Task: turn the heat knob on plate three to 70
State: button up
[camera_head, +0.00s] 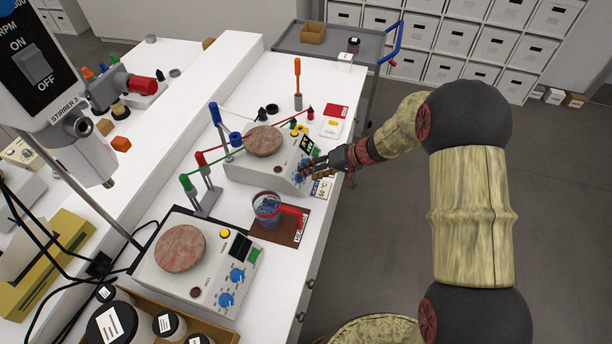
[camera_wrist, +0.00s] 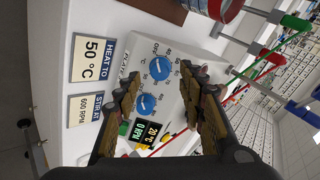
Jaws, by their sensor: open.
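In the head view, my gripper (camera_head: 312,164) is at the front panel of the farther hot plate (camera_head: 238,171), which has a round reddish top. In the wrist view, my gripper (camera_wrist: 160,82) is open, its fingers on either side of the panel's two blue knobs. The upper blue knob (camera_wrist: 160,68) has a numbered scale with OFF; the lower blue knob (camera_wrist: 145,104) is beside it. I cannot tell whether a finger touches either, nor read the settings. The display (camera_wrist: 146,136) reads 20 °C and 0 RPM. The plate's label is partly visible, its number unreadable.
Cards beside the plate read HEAT TO 50 °C (camera_wrist: 94,59) and STIR AT 600 RPM (camera_wrist: 91,108). A nearer hot plate (camera_head: 160,282) and a beaker with a red handle (camera_head: 266,209) stand nearby. Coloured clamp posts (camera_head: 206,188) stand behind.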

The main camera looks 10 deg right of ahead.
jog(key=shift+x, duration=1.35)
jog(key=shift+c, duration=0.8)
grip_shut()
